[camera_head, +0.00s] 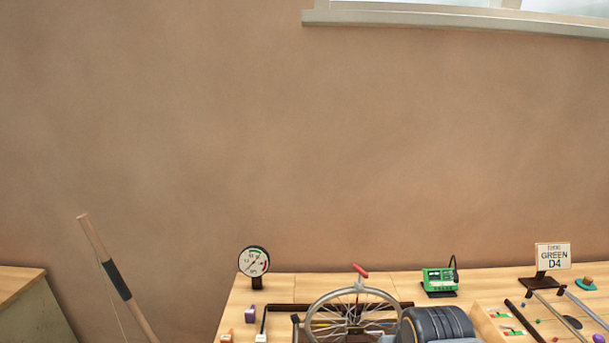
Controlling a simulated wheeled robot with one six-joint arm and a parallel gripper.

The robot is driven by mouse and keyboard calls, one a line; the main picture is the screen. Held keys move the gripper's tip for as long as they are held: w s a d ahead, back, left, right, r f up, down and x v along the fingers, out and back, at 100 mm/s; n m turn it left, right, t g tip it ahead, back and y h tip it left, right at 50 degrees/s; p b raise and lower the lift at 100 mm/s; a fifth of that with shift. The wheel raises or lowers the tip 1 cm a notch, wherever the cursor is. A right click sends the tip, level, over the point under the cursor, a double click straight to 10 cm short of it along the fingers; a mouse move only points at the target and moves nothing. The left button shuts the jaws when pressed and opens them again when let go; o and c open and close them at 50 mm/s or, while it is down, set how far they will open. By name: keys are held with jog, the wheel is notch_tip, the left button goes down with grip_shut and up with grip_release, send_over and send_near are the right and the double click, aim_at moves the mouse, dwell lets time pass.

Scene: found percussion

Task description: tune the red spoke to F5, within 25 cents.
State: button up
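A spoked wheel (312,310) stands upright on the wooden bench, its lower part cut off by the frame. A red-topped handle (361,271) rises at the top of its rim. My gripper is not in view.
A dark rounded part, likely my arm, covers the wheel's right side. A wooden tray (484,322) and rods lie right. A pole (116,278) leans left.

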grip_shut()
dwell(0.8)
